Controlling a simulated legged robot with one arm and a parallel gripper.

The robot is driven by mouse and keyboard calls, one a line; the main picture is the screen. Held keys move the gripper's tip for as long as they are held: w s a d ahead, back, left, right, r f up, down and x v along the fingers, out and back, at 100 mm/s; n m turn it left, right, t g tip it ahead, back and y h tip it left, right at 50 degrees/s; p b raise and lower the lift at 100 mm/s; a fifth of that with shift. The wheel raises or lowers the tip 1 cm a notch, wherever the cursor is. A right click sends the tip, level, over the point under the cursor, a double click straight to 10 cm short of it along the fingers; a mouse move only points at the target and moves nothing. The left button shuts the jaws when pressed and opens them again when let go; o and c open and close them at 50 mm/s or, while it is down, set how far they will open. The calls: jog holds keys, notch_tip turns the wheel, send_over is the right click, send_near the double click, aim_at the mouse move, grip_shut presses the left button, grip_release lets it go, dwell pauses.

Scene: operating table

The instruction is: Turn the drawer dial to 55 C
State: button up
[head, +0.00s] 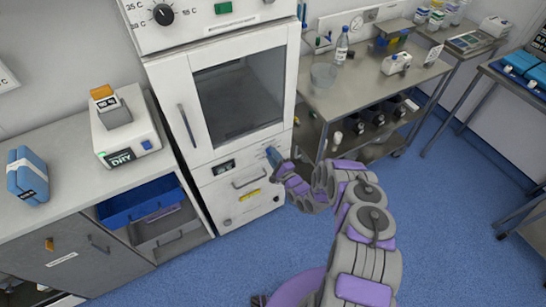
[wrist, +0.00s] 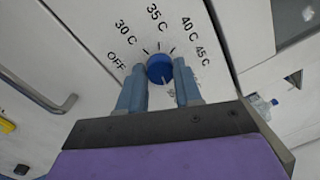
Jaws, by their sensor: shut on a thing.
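The blue drawer dial (wrist: 160,68) sits on the white drawer front (wrist: 95,40) in the wrist view. Printed marks OFF, 30 C, 35 C, 40 C and 45 C run around its upper side. A small pale line shows on the dial's lower part, pointing down and slightly right. My gripper (wrist: 159,82) has one blue finger on each side of the dial and is shut on it. Any marks below or right of the dial are hidden by my gripper. In the head view, my gripper (head: 273,157) is at the right end of the drawer front (head: 232,187) and covers the dial.
The drawer has a handle (head: 249,179) and a small display (head: 223,167). Above is a glass-windowed cabinet door (head: 240,95), with a separate black dial (head: 163,14) higher up. A steel table (head: 345,95) stands close on the right. Blue floor is clear in front.

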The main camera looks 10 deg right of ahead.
jog(key=shift+s+f, duration=0.15)
jog(key=shift+f, duration=0.15)
jog(key=o, duration=0.8)
jog(key=shift+d, duration=0.1)
jog(key=shift+o, duration=1.2)
jog(key=shift+r, duration=0.15)
jog(key=p+v, duration=0.2)
jog(key=v, duration=1.5)
jog(key=shift+d, duration=0.2)
